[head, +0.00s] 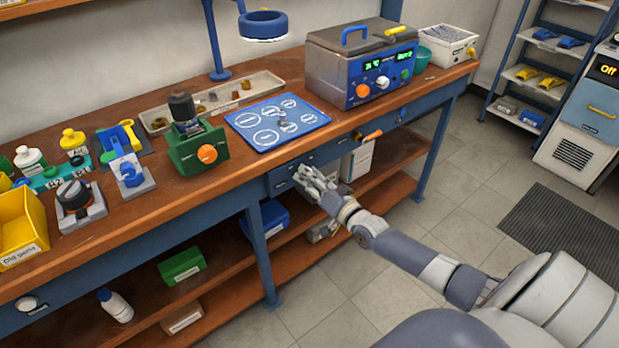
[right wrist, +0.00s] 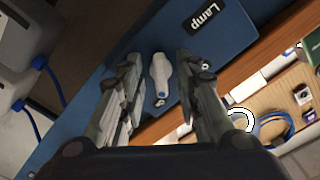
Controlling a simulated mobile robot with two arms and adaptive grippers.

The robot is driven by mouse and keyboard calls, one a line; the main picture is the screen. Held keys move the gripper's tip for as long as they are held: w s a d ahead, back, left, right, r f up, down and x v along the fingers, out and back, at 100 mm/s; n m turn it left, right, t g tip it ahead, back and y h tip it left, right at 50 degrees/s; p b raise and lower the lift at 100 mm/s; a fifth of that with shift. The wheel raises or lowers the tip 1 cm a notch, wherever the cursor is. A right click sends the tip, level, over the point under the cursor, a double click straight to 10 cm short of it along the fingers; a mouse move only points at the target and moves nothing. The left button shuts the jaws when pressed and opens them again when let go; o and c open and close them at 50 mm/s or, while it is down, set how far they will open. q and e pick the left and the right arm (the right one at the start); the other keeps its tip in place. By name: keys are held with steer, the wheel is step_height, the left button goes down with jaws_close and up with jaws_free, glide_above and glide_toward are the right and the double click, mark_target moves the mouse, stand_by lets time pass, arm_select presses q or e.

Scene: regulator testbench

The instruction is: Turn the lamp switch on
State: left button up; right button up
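The lamp switch (right wrist: 159,76) is a white elongated lever on a blue panel (right wrist: 222,40) labelled "Lamp" in the right wrist view. My right gripper (right wrist: 158,58) is open, with one finger on each side of the lever and visible gaps between. I cannot tell whether either finger touches it. In the head view my right gripper (head: 306,178) is at the bench's blue front, below the blue mat, and hides the switch. The blue ring-shaped lamp (head: 263,25) hangs above the back of the bench; I cannot tell if it is lit. My left gripper is not in view.
An orange handle (head: 370,136) sticks out of the bench front just right of my right gripper. The blue mat (head: 309,124) and the green block with an orange knob (head: 196,147) are on the bench above. A lower shelf (head: 285,235) holds boxes.

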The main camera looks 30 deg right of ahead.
steer(key=shift+s, duration=0.1)
steer(key=s, duration=1.1)
steer(key=shift+s+d, duration=0.4)
steer(key=shift+d, duration=0.05)
